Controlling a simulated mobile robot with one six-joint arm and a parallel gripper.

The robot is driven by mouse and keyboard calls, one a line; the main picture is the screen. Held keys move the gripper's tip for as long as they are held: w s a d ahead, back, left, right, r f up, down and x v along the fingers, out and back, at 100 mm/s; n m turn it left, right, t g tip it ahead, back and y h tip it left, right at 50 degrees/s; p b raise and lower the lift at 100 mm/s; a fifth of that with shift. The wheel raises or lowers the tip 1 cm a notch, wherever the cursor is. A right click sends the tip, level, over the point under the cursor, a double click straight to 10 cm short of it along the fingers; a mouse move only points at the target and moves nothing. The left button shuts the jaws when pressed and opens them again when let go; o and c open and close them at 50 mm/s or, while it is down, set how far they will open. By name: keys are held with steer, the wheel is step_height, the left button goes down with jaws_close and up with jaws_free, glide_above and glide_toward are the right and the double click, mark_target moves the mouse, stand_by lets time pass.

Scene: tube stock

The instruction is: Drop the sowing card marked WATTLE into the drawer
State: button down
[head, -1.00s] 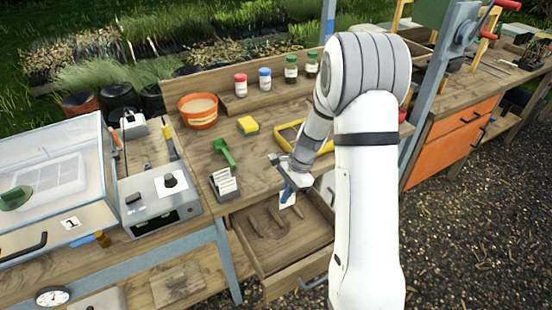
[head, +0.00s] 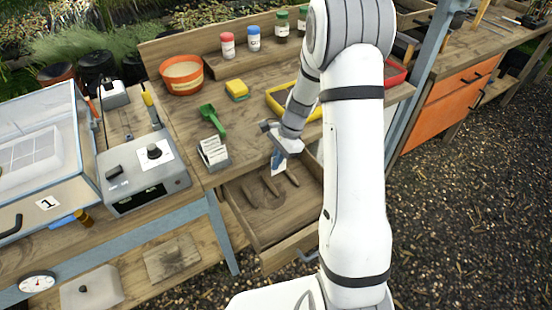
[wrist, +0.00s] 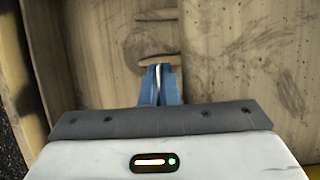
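My gripper (head: 278,160) is shut on a small white card (head: 277,173), which hangs below the fingers over the open drawer (head: 262,232). The lettering on the card is too small to read, so I cannot tell whether it says WATTLE. In the wrist view my blue fingers (wrist: 160,88) are closed together, with the card's thin pale edge (wrist: 158,70) between them. The drawer is pulled out under the bench and holds a few brownish, elongated pieces on its floor.
A holder with several white cards (head: 213,152) stands on the bench (head: 190,125) left of the gripper. A green scoop (head: 211,119), a yellow sponge (head: 237,90) and a yellow tray (head: 281,103) lie behind. A grey control box (head: 146,180) stands at the left.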

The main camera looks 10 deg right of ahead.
steer(key=shift+f, duration=0.1)
steer(key=c, duration=1.6)
jaws_free()
steer(key=v, duration=0.8)
steer(key=shift+s, duration=0.1)
steer(key=shift+f, duration=0.1)
